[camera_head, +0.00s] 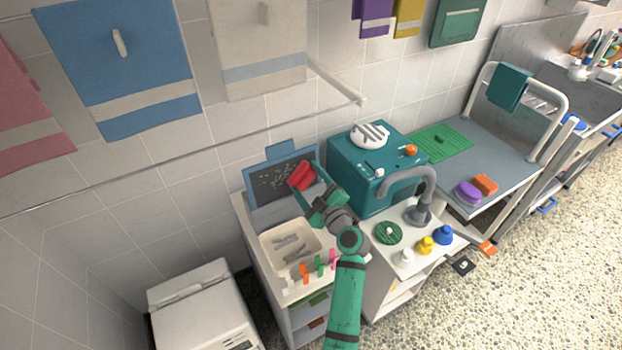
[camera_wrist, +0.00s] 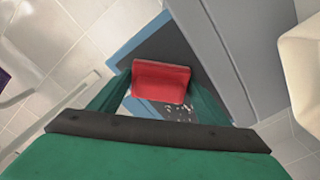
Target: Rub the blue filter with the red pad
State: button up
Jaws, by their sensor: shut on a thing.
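My gripper (camera_head: 314,195) is shut on the red pad (camera_head: 302,176) and holds it in front of the blue filter. The pad also shows in the wrist view (camera_wrist: 160,82), between the two green fingers. The blue filter (camera_head: 283,150) is a blue-framed panel with a dark face, standing upright against the wall behind the counter. Pale specks lie on its dark face, left of the pad in the head view and below it in the wrist view. The pad covers part of the filter. I cannot tell whether the pad touches it.
A teal machine (camera_head: 350,160) stands close to the right of my gripper. A cream basin (camera_head: 268,252) with grey items lies in front of the filter, with coloured pegs (camera_head: 305,272) along the counter edge. A grey tap (camera_head: 421,210) rises at the right.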

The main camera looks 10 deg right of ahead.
jog(key=shift+s+a, duration=0.35)
jog(key=shift+a, duration=0.7)
jog(key=shift+s+a, duration=0.35)
jog(key=shift+a, duration=0.7)
jog(key=shift+s+a, duration=0.35)
jog(key=shift+a, duration=0.7)
jog(key=shift+s+a, duration=0.15)
jog(key=shift+a, duration=0.65)
jog(key=shift+s+a, duration=0.15)
jog(key=shift+a, duration=0.6)
jog(key=shift+s+a, duration=0.4)
jog(key=shift+a, duration=0.4)
jog(key=shift+s+a, duration=0.35)
jog(key=shift+a, duration=0.45)
jog(key=shift+v, duration=3)
jog(key=shift+v, duration=1.45)
